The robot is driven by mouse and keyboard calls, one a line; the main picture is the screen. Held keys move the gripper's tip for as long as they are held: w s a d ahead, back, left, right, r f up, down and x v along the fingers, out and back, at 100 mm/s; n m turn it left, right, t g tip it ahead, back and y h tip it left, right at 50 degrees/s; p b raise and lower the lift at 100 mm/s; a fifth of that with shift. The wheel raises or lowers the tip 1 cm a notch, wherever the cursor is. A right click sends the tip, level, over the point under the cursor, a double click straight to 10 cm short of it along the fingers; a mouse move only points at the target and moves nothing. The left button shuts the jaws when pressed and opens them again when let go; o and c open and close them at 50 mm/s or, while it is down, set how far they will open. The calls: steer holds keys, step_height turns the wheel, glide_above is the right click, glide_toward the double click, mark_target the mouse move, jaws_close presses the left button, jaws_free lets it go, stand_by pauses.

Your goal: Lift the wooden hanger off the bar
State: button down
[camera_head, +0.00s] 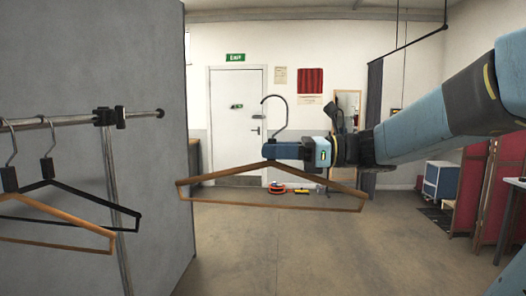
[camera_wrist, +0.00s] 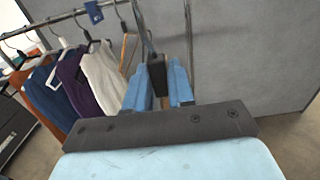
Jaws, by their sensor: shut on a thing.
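The wooden hanger (camera_head: 250,203) hangs in the air in the middle of the head view, hook up and roughly level. Its hook is clear of the bar (camera_head: 70,120), well to the right of the bar's end. My gripper (camera_head: 270,151) is shut on the hanger's neck, just below the hook. In the wrist view the fingers (camera_wrist: 158,88) close on the dark neck (camera_wrist: 157,72) and the metal hook rises above them. The hanger's wooden arms are mostly hidden there.
A black hanger (camera_head: 90,197) and another wooden hanger (camera_head: 60,243) hang on the bar at left. The wrist view shows several garments (camera_wrist: 100,75) on the rack. A grey partition (camera_head: 150,200) stands behind the bar. The floor ahead is largely open.

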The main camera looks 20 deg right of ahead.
steer(key=shift+v, duration=4.2)
